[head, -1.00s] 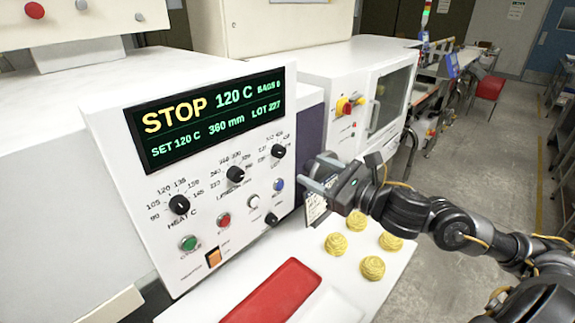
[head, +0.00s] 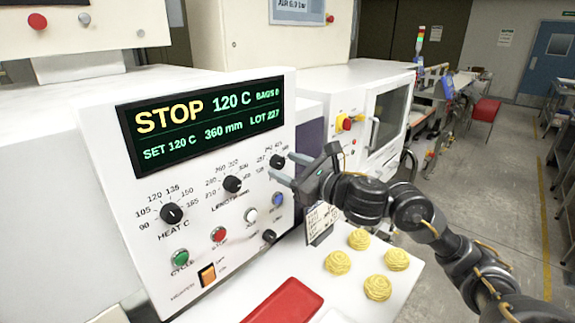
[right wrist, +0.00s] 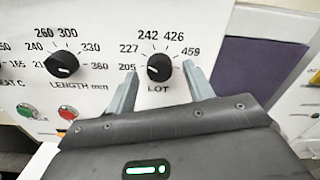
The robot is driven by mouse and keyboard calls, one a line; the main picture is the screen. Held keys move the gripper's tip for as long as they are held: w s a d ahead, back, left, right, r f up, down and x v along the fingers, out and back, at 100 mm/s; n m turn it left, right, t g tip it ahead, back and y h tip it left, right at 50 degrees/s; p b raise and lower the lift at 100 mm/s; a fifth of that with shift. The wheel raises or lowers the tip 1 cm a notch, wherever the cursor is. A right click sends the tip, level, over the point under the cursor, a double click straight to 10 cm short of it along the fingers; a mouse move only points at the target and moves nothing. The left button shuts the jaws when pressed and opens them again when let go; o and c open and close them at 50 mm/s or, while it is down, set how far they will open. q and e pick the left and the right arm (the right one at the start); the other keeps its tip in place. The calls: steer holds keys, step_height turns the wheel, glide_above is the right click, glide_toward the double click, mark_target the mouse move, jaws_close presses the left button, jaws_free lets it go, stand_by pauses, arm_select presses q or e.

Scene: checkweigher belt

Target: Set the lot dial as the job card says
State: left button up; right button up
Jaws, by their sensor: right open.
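The lot dial (head: 278,161) is a black knob at the upper right of the white panel, under the display (head: 205,118), which reads LOT 227. In the right wrist view the lot dial (right wrist: 159,67) stands among the numbers 205, 227, 242, 426 and 459. My right gripper (head: 283,168) is open in front of it. In the right wrist view its two fingers (right wrist: 161,75) lie to either side of the knob; I cannot tell whether they touch it. The job card (head: 320,222) stands right of the panel, its print too small to read. My left gripper is out of view.
The length dial (head: 232,184) and heat dial (head: 172,214) sit left of the lot dial. Several push buttons, including a blue one (head: 277,199), are below. Yellow rolls (head: 377,287) and a red pad (head: 285,303) lie on the white shelf in front.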

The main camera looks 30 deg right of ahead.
steer(key=shift+w+a, duration=0.1)
steer(key=shift+w, duration=0.1)
steer(key=c, duration=1)
